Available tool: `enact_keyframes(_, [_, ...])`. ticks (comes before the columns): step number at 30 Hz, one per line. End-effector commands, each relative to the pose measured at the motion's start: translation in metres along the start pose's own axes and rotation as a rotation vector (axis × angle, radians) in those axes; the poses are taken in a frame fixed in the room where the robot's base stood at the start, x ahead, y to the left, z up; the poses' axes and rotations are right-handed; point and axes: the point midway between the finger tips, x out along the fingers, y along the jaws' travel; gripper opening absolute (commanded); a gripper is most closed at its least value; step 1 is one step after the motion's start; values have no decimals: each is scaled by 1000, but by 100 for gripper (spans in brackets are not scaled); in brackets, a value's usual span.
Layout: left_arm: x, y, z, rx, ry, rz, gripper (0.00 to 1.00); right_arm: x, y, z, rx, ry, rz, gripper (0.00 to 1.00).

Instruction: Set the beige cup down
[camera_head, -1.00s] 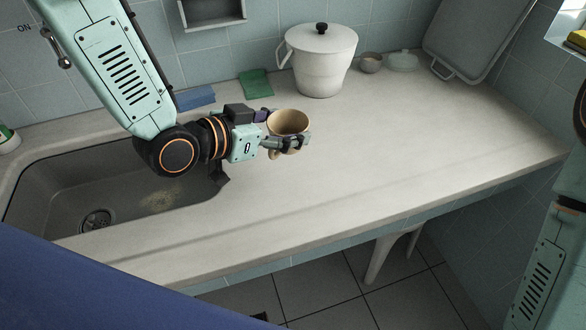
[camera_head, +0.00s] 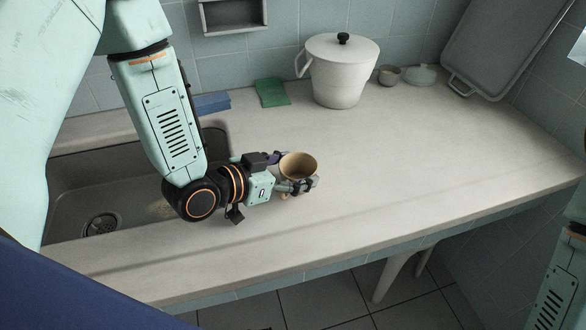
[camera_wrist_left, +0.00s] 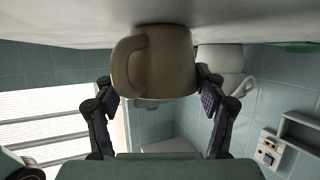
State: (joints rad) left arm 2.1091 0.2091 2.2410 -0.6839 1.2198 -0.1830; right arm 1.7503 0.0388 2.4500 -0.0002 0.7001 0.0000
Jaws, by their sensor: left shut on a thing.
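The beige cup (camera_head: 298,164) is upright over the marble counter (camera_head: 400,160), to the right of the sink. My left gripper (camera_head: 299,184) is shut on the cup, with a finger on each side of its body. In the left wrist view the picture is inverted; the cup (camera_wrist_left: 165,62) shows its handle facing the camera, between the two fingers. The cup's base is close to the counter surface, but I cannot tell whether it touches. My right gripper is not in view; only part of my right arm shows at the right edge.
A white lidded pot (camera_head: 339,78) stands at the back. A small bowl (camera_head: 389,76) and a lidded dish (camera_head: 420,77) are beside it. Green (camera_head: 272,93) and blue (camera_head: 212,102) cloths lie by the wall. The sink (camera_head: 75,205) is left. The counter right of the cup is clear.

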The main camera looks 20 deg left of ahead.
Motion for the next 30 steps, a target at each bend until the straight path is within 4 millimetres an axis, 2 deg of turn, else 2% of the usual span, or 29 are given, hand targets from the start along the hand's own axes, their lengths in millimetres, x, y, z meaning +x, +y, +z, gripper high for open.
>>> enact_keyframes(5, [2, 0, 5, 1, 0, 1, 34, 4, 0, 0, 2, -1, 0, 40])
enact_keyframes(6, [2, 0, 5, 0, -1, 1, 74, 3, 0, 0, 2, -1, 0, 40])
enact_keyframes(13, [2, 0, 4, 0, -1, 0, 94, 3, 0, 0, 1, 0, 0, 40])
enact_keyframes(22, [1, 0, 4, 0, -1, 0, 94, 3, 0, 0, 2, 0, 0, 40])
enact_keyframes(26, [-1, 0, -2, 0, 0, 0, 94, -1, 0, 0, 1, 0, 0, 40])
enact_keyframes(30, [-14, -2, -1, -6, 0, -5, 94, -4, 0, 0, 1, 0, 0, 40])
